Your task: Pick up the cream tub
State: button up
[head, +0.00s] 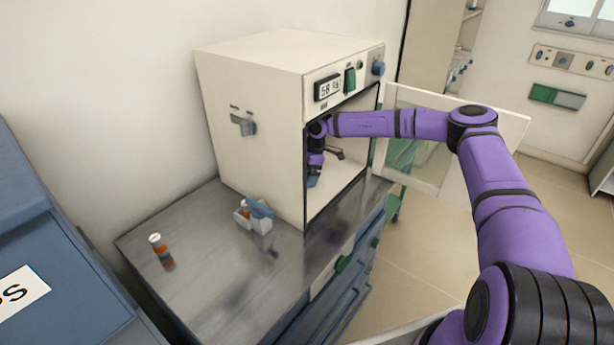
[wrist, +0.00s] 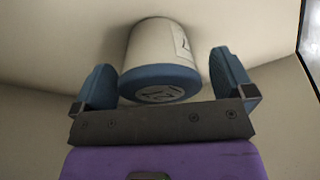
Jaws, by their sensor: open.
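The cream tub (wrist: 160,50) has a cream body, a dark mark on its side and a blue lid with a printed symbol. In the wrist view it stands between the two blue fingers of my gripper (wrist: 163,78), with a visible gap on each side. My gripper is open. In the head view my arm reaches through the front of the white furnace (head: 250,110), and my gripper (head: 314,180) is inside the chamber. I cannot make out the tub there.
The furnace door (head: 508,128) stands open to the right, behind my arm. The furnace sits on a grey bench top (head: 205,285). An orange-and-white vial (head: 160,248) and a small white holder (head: 255,224) stand on the bench. A blue cabinet (head: 60,270) is at the left.

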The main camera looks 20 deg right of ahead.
jog(key=shift+a+f, duration=0.1)
jog(key=shift+f, duration=0.45)
jog(key=c, duration=1)
jog(key=shift+r, duration=0.2)
jog(key=shift+c, duration=0.3)
